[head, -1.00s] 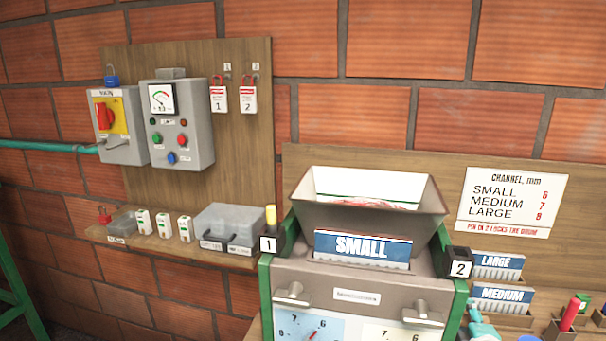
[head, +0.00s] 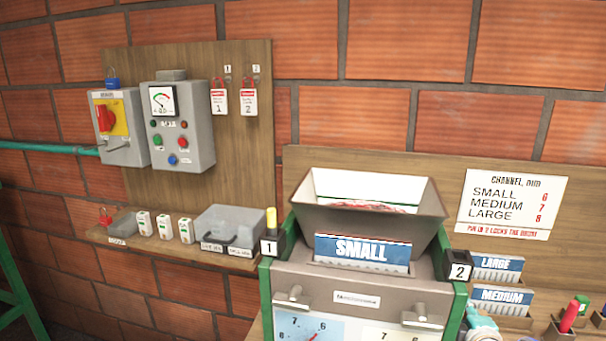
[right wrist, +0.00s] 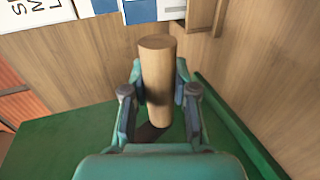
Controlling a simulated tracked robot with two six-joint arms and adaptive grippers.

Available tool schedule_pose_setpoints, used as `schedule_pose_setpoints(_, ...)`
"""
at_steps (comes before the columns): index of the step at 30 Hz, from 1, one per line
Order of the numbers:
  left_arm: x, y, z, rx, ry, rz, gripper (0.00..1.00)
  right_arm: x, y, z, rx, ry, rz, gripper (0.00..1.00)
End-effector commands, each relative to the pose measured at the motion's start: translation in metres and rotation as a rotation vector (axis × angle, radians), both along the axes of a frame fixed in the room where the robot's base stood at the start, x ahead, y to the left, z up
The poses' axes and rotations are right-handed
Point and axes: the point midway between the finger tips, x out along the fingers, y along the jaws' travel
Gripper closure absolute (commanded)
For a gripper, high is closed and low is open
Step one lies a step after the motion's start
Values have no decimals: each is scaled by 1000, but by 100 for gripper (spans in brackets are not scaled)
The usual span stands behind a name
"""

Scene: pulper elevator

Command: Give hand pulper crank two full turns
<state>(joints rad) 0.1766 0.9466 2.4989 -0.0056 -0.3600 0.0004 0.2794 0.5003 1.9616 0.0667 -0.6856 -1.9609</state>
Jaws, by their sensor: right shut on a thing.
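The hand pulper (head: 280,265) stands at the lower middle of the head view, with a green frame, a grey hopper (head: 425,215) holding something red, and a blue SMALL plate (head: 361,250) on its front. My right gripper (right wrist: 160,95) is shut on an upright wooden handle (right wrist: 157,70) in the right wrist view; its fingers press both sides. The rest of the crank is hidden. A teal part of my right arm (head: 480,325) shows at the right edge of the pulper in the head view. My left gripper is not in view.
LARGE (head: 497,264) and MEDIUM (head: 502,296) plates stand in racks right of the pulper, near a red-handled tool (head: 569,315). Electrical boxes (head: 178,125) hang on a board at left, above a shelf (head: 160,248).

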Motion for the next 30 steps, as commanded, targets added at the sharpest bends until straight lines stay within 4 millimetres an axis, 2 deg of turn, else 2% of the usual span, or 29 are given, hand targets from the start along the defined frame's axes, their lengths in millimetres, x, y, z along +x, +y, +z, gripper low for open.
schedule_pose_setpoints(1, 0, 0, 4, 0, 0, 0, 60, 6, -1, 6, -1, -5, -1, 100)
schedule_pose_setpoints(4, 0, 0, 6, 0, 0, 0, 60, 12, -4, 10, -1, -6, -2, 100)
schedule_pose_setpoints(14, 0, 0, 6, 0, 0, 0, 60, 14, -5, 10, -2, -7, -3, 100)
schedule_pose_setpoints(24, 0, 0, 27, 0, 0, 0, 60, 34, -10, 38, -4, -9, -3, 100)
schedule_pose_setpoints(30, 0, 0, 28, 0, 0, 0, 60, 38, -11, 44, -1, -17, -5, 100)
